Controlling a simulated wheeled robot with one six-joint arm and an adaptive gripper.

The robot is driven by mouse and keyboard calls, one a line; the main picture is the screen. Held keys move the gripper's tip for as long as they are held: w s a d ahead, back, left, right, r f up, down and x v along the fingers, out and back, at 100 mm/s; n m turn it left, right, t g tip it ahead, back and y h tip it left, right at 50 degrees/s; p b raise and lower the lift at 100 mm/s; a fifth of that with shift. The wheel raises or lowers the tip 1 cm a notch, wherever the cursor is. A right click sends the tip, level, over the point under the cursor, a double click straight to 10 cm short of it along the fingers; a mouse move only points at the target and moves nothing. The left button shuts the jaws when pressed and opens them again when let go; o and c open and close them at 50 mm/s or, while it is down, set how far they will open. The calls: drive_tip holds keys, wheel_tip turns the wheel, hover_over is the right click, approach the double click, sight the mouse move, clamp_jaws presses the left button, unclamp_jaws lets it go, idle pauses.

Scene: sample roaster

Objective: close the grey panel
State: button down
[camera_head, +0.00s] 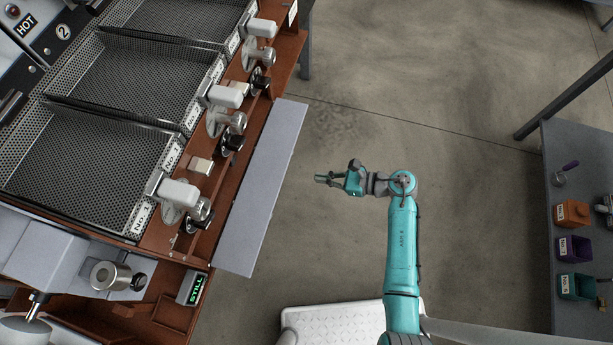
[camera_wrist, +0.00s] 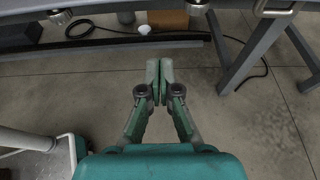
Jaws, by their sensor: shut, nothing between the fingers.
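The grey panel (camera_head: 262,190) is a long flat plate along the front edge of the roaster bench in the head view. It sticks out from the bench over the floor, its broad face turned up to the camera. My gripper (camera_head: 322,179) is to the right of the panel, a short gap away in the picture, and points left toward it. In the wrist view my gripper (camera_wrist: 159,68) is shut with its fingertips together and nothing between them. I cannot make out the panel in the wrist view.
The roaster bench (camera_head: 170,257) holds mesh trays (camera_head: 100,170), white-handled fittings and a metal cup (camera_head: 110,275). A side table (camera_head: 575,230) at the right carries an orange box (camera_head: 571,213), a purple box (camera_head: 574,248) and a teal box (camera_head: 577,286). The floor between is clear.

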drive_tip(key=x, duration=0.9)
drive_tip(key=shift+a+r, duration=0.1)
drive_tip(key=shift+r, duration=1.9)
drive_tip(key=shift+w, duration=0.15)
